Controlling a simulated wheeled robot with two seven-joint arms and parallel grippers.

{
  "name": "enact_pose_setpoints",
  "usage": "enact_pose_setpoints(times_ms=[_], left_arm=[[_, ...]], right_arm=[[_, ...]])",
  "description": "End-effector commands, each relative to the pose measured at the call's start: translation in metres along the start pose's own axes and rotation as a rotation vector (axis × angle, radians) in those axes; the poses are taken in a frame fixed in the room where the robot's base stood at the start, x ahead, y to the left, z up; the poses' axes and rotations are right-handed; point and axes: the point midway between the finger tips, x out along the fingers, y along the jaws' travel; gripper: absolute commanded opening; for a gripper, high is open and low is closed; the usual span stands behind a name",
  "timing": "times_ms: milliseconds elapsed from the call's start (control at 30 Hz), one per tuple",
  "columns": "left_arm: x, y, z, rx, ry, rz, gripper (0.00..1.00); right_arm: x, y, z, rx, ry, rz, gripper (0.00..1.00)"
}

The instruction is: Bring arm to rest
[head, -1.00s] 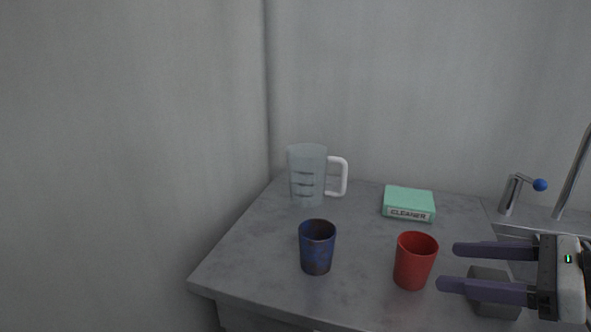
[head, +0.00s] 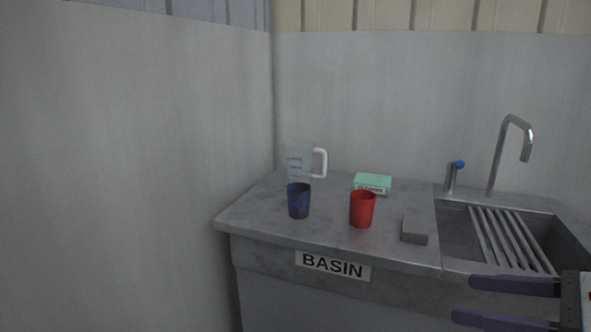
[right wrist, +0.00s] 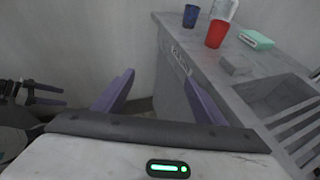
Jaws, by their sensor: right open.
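My right gripper (head: 508,301) is at the lower right of the head view, in front of the basin counter and apart from it. Its two purple fingers are spread and empty. In the right wrist view the open fingers (right wrist: 160,98) also have nothing between them, with floor and wall beyond. My left gripper does not show in the head view.
The counter (head: 262,218) bears a measuring jug (head: 300,162), blue cup (head: 299,201), red cup (head: 362,209), green cleaner box (head: 372,184) and grey block (head: 414,230). A sink (head: 460,232) with slatted rack (head: 508,240) and tap (head: 497,155) is at the right. A wall stands left.

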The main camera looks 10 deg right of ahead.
Motion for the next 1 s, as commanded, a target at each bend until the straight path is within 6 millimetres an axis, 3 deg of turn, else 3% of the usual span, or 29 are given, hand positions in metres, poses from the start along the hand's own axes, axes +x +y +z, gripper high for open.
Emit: enact_pose_setpoints(times_ms=[133, 367, 467, 533, 567, 667, 767, 900, 1000], left_arm=[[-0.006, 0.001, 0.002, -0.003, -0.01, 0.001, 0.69], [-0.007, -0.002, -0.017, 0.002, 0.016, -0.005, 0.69], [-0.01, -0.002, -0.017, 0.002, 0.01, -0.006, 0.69], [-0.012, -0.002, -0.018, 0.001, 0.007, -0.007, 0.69], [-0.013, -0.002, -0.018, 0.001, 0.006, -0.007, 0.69], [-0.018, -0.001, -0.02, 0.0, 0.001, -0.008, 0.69], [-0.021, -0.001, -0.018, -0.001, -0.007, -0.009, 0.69], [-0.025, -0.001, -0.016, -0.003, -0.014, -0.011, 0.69], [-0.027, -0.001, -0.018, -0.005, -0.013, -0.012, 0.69]], right_arm=[[0.016, 0.017, 0.007, 0.242, -0.147, 0.079, 0.65], [0.032, 0.024, 0.016, 0.699, -0.383, 0.16, 0.65], [0.039, 0.018, 0.009, 0.978, -0.495, 0.176, 0.65], [0.046, 0.01, -0.005, 1.229, -0.58, 0.173, 0.65], [0.05, 0.007, -0.016, 1.36, -0.617, 0.166, 0.65], [0.071, 0.003, -0.077, 1.875, -0.729, 0.089, 0.65], [0.093, 0.023, -0.148, 2.312, -0.772, -0.037, 0.65], [0.12, 0.084, -0.23, 2.78, -0.74, -0.251, 0.65], [0.133, 0.133, -0.268, 3.017, -0.681, -0.404, 0.65]])
